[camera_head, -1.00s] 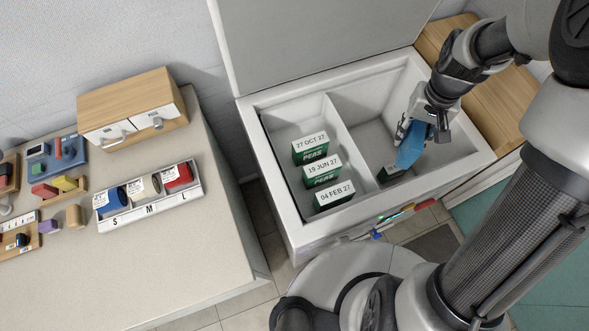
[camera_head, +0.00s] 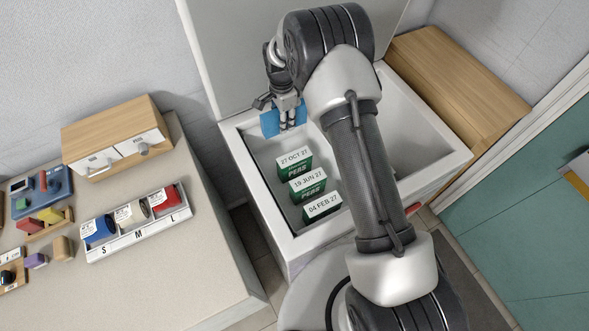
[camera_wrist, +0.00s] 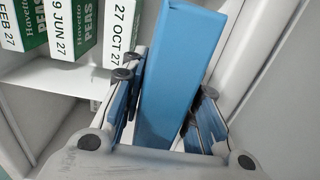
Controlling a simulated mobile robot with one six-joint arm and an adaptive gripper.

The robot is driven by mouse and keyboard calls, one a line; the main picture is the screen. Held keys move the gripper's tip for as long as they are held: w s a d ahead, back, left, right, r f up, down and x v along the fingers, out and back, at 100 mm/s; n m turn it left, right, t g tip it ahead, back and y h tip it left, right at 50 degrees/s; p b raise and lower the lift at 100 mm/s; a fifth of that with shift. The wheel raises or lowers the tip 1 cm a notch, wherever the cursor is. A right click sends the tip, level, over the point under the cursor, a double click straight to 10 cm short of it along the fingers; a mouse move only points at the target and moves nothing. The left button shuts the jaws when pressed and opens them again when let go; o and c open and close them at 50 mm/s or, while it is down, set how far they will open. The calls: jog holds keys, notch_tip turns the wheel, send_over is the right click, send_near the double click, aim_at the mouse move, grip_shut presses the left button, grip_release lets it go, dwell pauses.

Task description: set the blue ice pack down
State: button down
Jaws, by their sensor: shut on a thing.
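The blue ice pack (camera_head: 270,124) is a flat blue slab held in my gripper (camera_head: 288,112). In the wrist view the ice pack (camera_wrist: 178,80) stands between the two fingers of my gripper (camera_wrist: 168,88), which is shut on it. It is over the back left part of the chest freezer (camera_head: 262,212), at its left compartment. Three green and white peas boxes stand in a row in that compartment: 27 OCT 27 (camera_head: 295,163), 19 JUN 27 (camera_head: 308,185) and 04 FEB 27 (camera_head: 322,207). I cannot tell whether the pack touches the floor or wall.
My arm hides the divider and part of the right compartment. The freezer lid (camera_head: 225,50) stands open behind. A wooden cabinet (camera_head: 460,90) is at the right. A counter (camera_head: 185,270) at the left bears a drawer box (camera_head: 115,135) and a S-M-L tray (camera_head: 142,236).

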notch_tip(320, 180, down, 19)
jog(key=b, duration=0.4)
jog(key=shift+r, duration=0.2)
jog(key=shift+f+b, duration=0.2)
jog(key=shift+b, duration=0.25)
jog(key=c, duration=1.6)
grip_release()
jog(key=shift+c, duration=0.2)
jog(key=shift+o, duration=0.5)
jog(key=shift+r, duration=0.1)
